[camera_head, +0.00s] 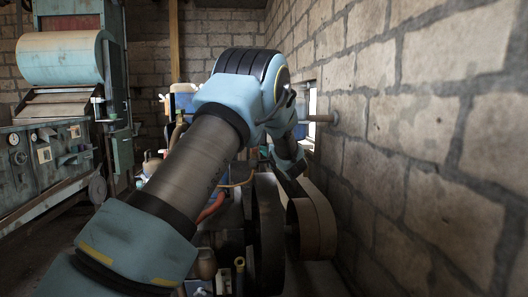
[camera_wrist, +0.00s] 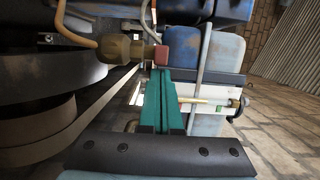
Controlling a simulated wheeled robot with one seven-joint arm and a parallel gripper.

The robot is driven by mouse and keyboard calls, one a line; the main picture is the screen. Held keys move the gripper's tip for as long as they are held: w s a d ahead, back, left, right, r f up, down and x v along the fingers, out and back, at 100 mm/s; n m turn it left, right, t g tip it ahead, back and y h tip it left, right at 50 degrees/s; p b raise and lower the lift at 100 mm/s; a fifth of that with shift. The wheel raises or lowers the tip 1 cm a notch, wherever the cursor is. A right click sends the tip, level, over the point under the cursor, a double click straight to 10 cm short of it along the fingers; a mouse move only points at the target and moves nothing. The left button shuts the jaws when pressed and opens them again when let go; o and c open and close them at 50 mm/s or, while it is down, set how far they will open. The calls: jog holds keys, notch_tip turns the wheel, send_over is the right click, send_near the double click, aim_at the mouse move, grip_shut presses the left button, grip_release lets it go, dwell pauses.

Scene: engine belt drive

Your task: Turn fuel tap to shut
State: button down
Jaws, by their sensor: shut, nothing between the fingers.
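In the wrist view, the fuel tap shows as a brown, brass-like body (camera_wrist: 118,48) with a small red end (camera_wrist: 161,55), which looks like its handle. A tan pipe runs from the body up to the left. My gripper (camera_wrist: 160,72) has its teal fingers together with nothing between them. Their tips are at or just short of the red end; I cannot tell if they touch. In the head view, my arm covers the tap, and the gripper's fingers cannot be made out.
A large dark wheel (camera_wrist: 50,65) stands left of the fingers in the wrist view. A blue-grey tank (camera_wrist: 217,65) is close on the right. In the head view, a belt pulley (camera_head: 305,228) stands low near the stone wall (camera_head: 420,130). A machine cabinet (camera_head: 45,155) is at left.

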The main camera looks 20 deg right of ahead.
jog(key=shift+s+a+m+h, duration=0.15)
jog(key=shift+a+m+h, duration=0.25)
jog(key=shift+m+h, duration=0.5)
